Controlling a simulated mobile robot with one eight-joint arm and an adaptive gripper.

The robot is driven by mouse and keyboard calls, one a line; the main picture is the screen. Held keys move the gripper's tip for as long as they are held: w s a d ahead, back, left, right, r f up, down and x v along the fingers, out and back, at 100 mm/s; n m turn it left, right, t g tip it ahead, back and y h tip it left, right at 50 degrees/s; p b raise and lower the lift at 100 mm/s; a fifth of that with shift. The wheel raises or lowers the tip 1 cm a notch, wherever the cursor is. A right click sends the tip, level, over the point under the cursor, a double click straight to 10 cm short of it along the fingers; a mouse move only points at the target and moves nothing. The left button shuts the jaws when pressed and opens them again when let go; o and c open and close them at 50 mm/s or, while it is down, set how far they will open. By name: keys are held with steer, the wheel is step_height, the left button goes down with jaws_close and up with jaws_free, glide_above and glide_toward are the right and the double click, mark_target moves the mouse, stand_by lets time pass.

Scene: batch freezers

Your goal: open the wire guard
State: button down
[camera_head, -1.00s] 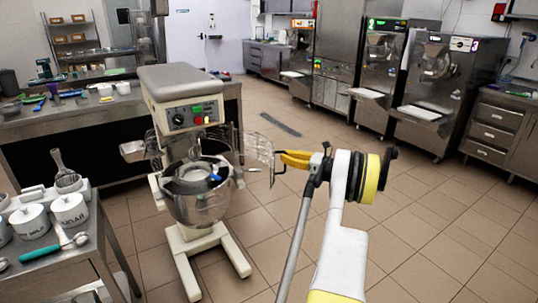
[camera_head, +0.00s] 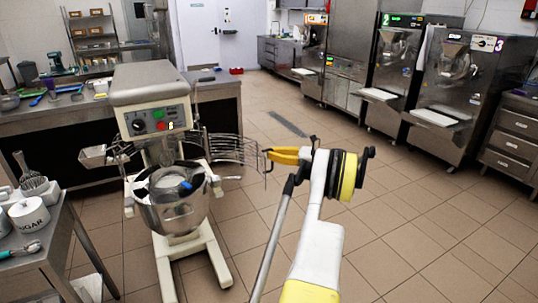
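The planetary mixer (camera_head: 160,105) stands on the left, with its steel bowl (camera_head: 172,212) under the head. The wire guard (camera_head: 232,148) is a curved set of thin bars swung out to the right of the mixer head, above and beside the bowl. My gripper (camera_head: 266,158), yellow with dark fingertips, is at the guard's right end and overlaps its edge in this view. I cannot tell whether the fingers are closed on a bar. A blue thing shows inside the bowl.
A steel table (camera_head: 28,262) with a sugar canister (camera_head: 28,216) and whisk is at the lower left. A workbench (camera_head: 215,95) stands behind the mixer. Batch freezers (camera_head: 455,95) line the back right. The tiled floor at right is clear.

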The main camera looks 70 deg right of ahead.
steer(key=shift+s, duration=0.15)
steer(key=c, duration=1.5)
jaws_free()
steer(key=shift+s+d, duration=0.1)
steer(key=shift+s, duration=0.05)
steer(key=shift+c, duration=0.2)
steer(key=s+d, duration=0.2)
steer(key=s, duration=0.9)
steer(key=shift+s, duration=0.3)
